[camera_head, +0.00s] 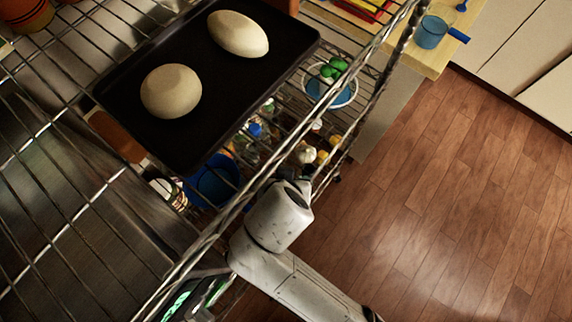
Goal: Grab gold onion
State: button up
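Several small round items lie on a lower level of the wire rack. Among them are a yellow-gold item (322,156) and a pale, bulb-shaped item (305,153). They are too small and too covered by rack wires for me to tell which, if any, is the gold onion. My pale arm comes up from the bottom right and bends beside the rack edge, just below these items in the picture. My gripper's fingertips cannot be made out.
A black tray (205,75) with two pale dough-like loaves (171,91) (238,34) sits on the rack's upper shelf. Below are a blue container (214,180) and a bowl with green items (333,70). A wooden counter holds a blue cup (432,32). The wood floor (470,200) at right is clear.

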jog(key=c, duration=1.1)
jog(key=shift+c, duration=0.2)
jog(key=shift+r, duration=0.2)
